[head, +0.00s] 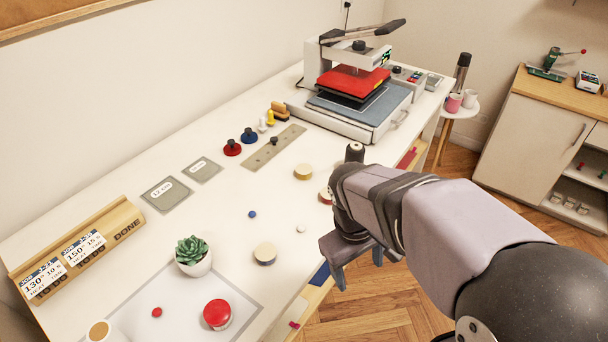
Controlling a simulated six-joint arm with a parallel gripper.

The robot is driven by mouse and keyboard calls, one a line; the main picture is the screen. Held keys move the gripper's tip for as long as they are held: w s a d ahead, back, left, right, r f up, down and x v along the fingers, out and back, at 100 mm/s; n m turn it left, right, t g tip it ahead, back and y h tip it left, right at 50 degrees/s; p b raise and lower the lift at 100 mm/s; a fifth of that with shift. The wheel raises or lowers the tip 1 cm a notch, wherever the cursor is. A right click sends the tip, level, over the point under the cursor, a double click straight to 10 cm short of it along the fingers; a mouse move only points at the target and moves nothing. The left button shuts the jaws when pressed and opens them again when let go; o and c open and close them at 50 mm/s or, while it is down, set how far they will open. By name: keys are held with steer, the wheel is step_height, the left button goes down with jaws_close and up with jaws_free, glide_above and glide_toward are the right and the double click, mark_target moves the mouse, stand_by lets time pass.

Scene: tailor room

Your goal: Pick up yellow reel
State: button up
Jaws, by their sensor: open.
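A small round reel with a pale top and a yellow side (303,172) lies flat on the white table, right of the middle; it looks like the yellow reel. A similar pale-topped reel with a bluish side (265,254) lies nearer me. A third, reddish one (326,196) is partly hidden behind my arm. My gripper (359,270) points down at the table's right edge, fingers apart and empty. It is right of and nearer than the yellow-sided reel, not touching it.
A heat press (352,112) stands at the back. A potted succulent (193,257), a red-topped round item (217,314) and a wooden card holder (80,250) are at the near left. Small red, blue and white pieces lie about. The middle of the table is mostly clear.

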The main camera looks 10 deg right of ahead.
steer(key=w+d+f+n+t+h+b, duration=0.1)
steer(key=w+n+t+h+b, duration=0.35)
steer(key=w+n, duration=1.05)
steer(key=w+a+n+t+b, duration=0.1)
steer(key=w+a+n+t, duration=0.15)
steer(key=w, duration=0.35)
steer(key=w+a+n+t+h+b, duration=0.1)
steer(key=w+a+n+t, duration=0.1)
steer(key=w+a+n, duration=0.35)
steer(key=w+a+n+t+b, duration=0.1)
steer(key=w+a+n+t, duration=0.1)
steer(key=w, duration=0.6)
glide_toward(302, 171)
steer(key=shift+w+d+r, duration=0.1)
steer(key=shift+w+d, duration=0.1)
steer(key=shift+w, duration=0.3)
steer(key=shift+w+d+r, duration=0.1)
steer(key=shift+w+d, duration=0.1)
steer(key=shift+w, duration=0.35)
steer(key=shift+f, duration=0.45)
steer(key=shift+p+x, duration=0.65)
steer(key=shift+x, duration=0.65)
steer(key=shift+s+p+x, duration=0.2)
steer(key=shift+p+x, duration=0.6)
steer(key=shift+x, duration=1.55)
steer(key=shift+d+f, duration=0.15)
steer(key=shift+d, duration=0.05)
steer(key=c, duration=1.2)
